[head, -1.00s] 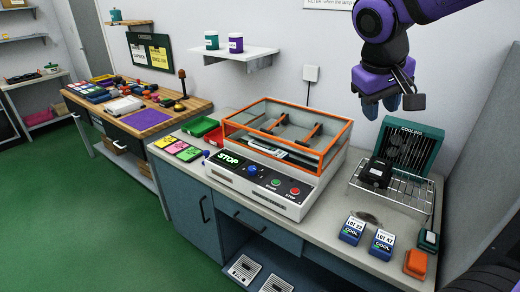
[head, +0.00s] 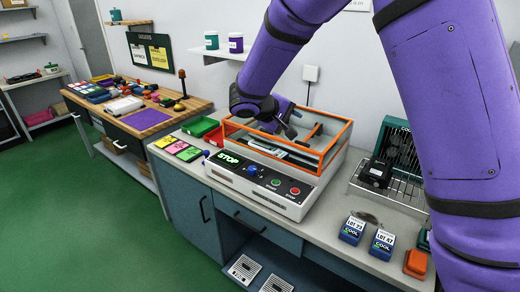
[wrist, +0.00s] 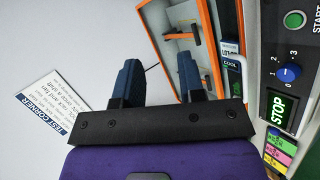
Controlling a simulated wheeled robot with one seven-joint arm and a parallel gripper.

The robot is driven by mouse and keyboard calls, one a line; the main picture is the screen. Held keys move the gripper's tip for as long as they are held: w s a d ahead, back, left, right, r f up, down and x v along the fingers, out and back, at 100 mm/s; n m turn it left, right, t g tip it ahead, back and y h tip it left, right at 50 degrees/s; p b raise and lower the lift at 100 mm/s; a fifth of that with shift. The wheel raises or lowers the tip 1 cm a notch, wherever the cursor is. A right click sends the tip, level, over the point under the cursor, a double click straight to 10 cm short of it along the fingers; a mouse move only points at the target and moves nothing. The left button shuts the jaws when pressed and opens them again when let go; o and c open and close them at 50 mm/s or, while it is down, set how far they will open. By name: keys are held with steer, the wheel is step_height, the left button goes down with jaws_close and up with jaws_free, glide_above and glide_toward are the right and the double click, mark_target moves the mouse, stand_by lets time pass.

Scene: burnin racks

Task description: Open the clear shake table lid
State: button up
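The shake table (head: 262,178) is a white box on the grey bench, with a STOP sign, a blue knob and red and green buttons on its front. The orange frame also shows in the wrist view (wrist: 211,40). My gripper (head: 287,122) is over the left back part of the lid in the head view, partly hidden by my arm. In the wrist view my gripper's two blue fingers (wrist: 160,78) are apart with nothing between them. Contact with the lid cannot be told.
Red and green bins (head: 200,127) stand left of the shake table. A wire rack (head: 390,190) with a black device is at its right. Blue lot boxes (head: 352,230) and an orange block (head: 416,262) sit at the bench front. A wall shelf (head: 215,53) is behind.

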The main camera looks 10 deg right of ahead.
steer(key=w+a+f+n+t+h, duration=0.1)
steer(key=w+a+f+n+t, duration=0.15)
steer(key=w+a+f, duration=0.45)
steer(key=n+t, duration=0.2)
steer(key=t, duration=0.2)
glide_toward(260, 148)
steer(key=x, duration=1)
steer(key=shift+w+f, duration=0.25)
steer(key=shift+c, duration=0.5)
jaws_close()
